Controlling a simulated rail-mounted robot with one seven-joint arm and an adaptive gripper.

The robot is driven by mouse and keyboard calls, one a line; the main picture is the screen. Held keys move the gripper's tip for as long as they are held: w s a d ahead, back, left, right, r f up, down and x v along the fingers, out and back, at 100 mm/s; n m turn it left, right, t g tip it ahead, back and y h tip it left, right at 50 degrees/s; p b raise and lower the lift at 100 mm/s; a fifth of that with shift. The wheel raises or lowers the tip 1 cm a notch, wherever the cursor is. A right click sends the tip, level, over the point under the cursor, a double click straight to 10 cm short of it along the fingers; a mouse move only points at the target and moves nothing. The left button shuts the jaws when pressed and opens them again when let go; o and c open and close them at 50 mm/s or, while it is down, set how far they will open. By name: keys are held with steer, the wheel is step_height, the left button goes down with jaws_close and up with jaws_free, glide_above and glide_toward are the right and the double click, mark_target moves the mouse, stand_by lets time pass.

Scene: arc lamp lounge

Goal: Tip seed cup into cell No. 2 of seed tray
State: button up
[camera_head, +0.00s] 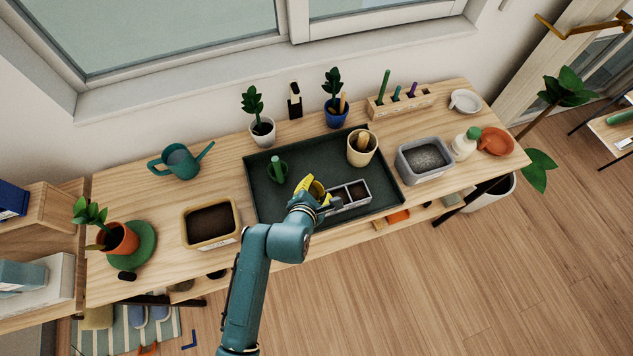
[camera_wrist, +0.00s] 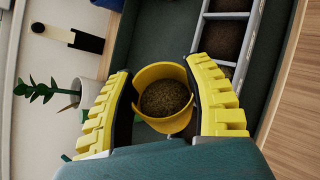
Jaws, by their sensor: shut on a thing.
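The seed cup (camera_wrist: 157,73) is yellow and round, with brown seed inside. In the wrist view my gripper (camera_wrist: 165,95) is shut on it, one yellow finger on each side. In the head view my gripper (camera_head: 312,189) is above the dark work tray, at the left end of the seed tray, and the arm partly hides the cup. The seed tray (camera_head: 352,207) is grey with dark soil in its cells; its left end is hidden. It also shows in the wrist view (camera_wrist: 257,28), beside the cup. I cannot read any cell numbers.
A soil box (camera_head: 210,240) stands left, a grey gravel tub (camera_head: 423,176) right. Potted plants line the back.

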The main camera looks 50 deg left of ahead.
steer(key=shift+s+a+r+n+t+h+b, duration=0.15)
steer(key=shift+n+t+h+b, duration=0.25)
steer(key=shift+n+t, duration=0.2)
steer(key=shift+r+n+t+h, duration=0.3)
steer(key=shift+r+t+h, duration=0.05)
steer(key=shift+t+h, duration=0.05)
steer(key=shift+n+t+b, duration=0.5)
steer(key=shift+t+b, duration=0.1)
steer(key=shift+b, duration=0.25)
steer(key=shift+r+n+t+h+b, duration=0.4)
steer(key=shift+r+n+t+h, duration=0.1)
steer(key=shift+h, duration=0.1)
step_height(320, 180, up, 5)
steer(key=p, duration=0.5)
steer(key=shift+f+p, duration=0.2)
steer(key=shift+p, duration=0.1)
steer(key=shift+f, duration=0.15)
